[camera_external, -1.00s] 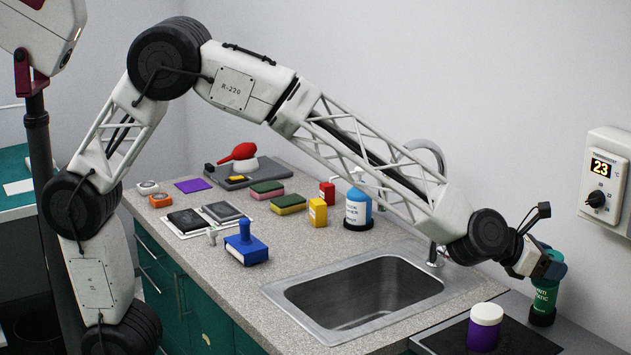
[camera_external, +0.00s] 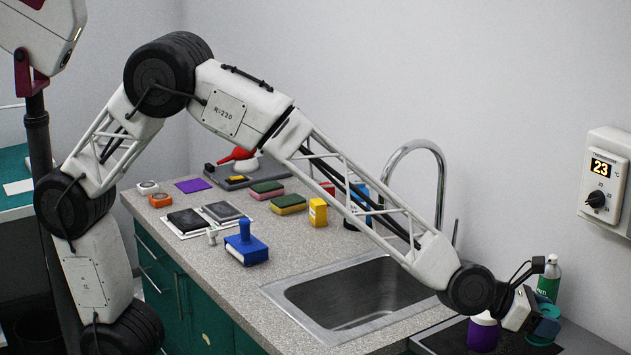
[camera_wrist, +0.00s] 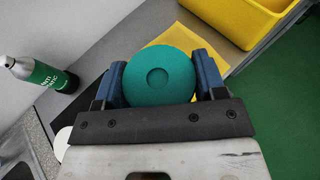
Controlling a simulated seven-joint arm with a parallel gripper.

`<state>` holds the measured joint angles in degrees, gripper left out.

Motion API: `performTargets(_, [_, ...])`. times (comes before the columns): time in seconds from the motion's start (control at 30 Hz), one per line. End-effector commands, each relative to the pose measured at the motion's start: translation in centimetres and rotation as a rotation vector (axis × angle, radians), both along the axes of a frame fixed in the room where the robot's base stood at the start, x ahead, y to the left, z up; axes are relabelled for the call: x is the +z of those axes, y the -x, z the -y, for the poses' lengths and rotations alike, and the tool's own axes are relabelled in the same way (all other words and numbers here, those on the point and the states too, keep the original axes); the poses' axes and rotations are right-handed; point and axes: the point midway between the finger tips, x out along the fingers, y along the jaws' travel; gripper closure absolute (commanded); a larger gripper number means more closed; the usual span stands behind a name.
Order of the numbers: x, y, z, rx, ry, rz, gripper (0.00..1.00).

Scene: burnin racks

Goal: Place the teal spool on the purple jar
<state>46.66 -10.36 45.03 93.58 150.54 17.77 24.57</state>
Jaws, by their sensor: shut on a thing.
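The teal spool (camera_wrist: 158,75) sits between the two blue fingers of my gripper (camera_wrist: 160,88), which is shut on it. In the external view the spool (camera_external: 546,328) is at the far right, held low over the dark panel; I cannot tell whether it touches anything below. The purple jar (camera_external: 483,333) stands upright on the dark panel, just left of my gripper (camera_external: 538,320). A white round shape (camera_wrist: 62,143) at the left of the wrist view looks like that lid, partly covered by my gripper body.
A green spray bottle (camera_external: 548,279) stands close behind my gripper; it also shows in the wrist view (camera_wrist: 42,75). The sink (camera_external: 350,295) and tap (camera_external: 440,180) are to the left. A yellow bin (camera_wrist: 240,22) and yellow sheet (camera_wrist: 190,42) lie beyond the spool.

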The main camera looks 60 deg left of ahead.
Motion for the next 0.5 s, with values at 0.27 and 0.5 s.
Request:
performTargets(0.27, [0.3, 0.1, -1.2, 0.045, 0.003, 0.001, 0.63])
performTargets(0.5, [0.6, 0.0, -3.2, 0.115, 0.004, 0.001, 0.63])
